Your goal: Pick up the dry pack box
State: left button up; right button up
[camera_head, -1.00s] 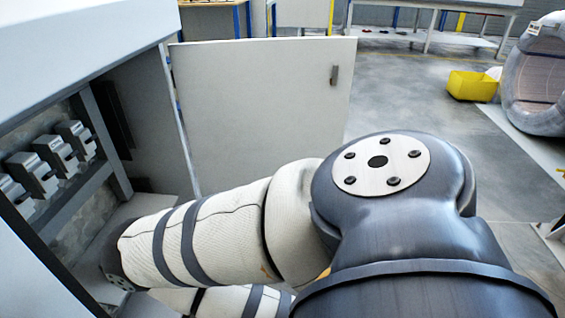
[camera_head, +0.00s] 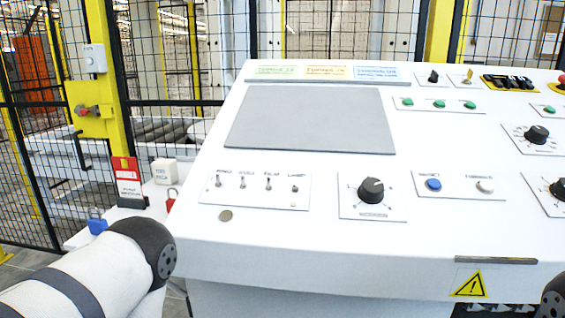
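The dry pack box (camera_head: 165,171) is a small white box with dark lettering on its front. It stands upright on a narrow white side shelf at the left of the control console. My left arm comes in at the lower left, below and in front of the box and apart from it. Its gripper is out of the picture. Only a dark piece of my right arm shows at the lower right corner, and its gripper is not seen either.
A red and black holder (camera_head: 128,183) stands just left of the box, with a blue padlock (camera_head: 97,221) and a red padlock (camera_head: 171,199) nearby. The sloped white console (camera_head: 300,235) with knobs and switches fills the right. A black mesh fence (camera_head: 160,70) stands behind.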

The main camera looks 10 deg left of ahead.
aim_at(165, 171)
jog(key=j+z, duration=0.15)
jog(key=j, duration=0.25)
jog(key=k+j+z, duration=0.1)
jog(key=j, duration=0.25)
jog(key=k+j+z, duration=0.15)
jog(key=j, duration=0.25)
jog(key=j+z, duration=0.1)
jog(key=j, duration=0.25)
jog(key=k+j+z, duration=0.15)
jog(key=j, duration=0.25)
jog(key=j+z, duration=0.15)
jog(key=j, duration=0.35)
jog(key=k+j+z, duration=0.2)
jog(key=j, duration=0.25)
jog(key=j+z, duration=0.15)
jog(key=j, duration=0.35)
jog(key=j+z, duration=0.3)
jog(key=j, duration=0.4)
jog(key=k+j+z, duration=0.1)
jog(key=j+z, duration=0.15)
jog(key=j, duration=0.45)
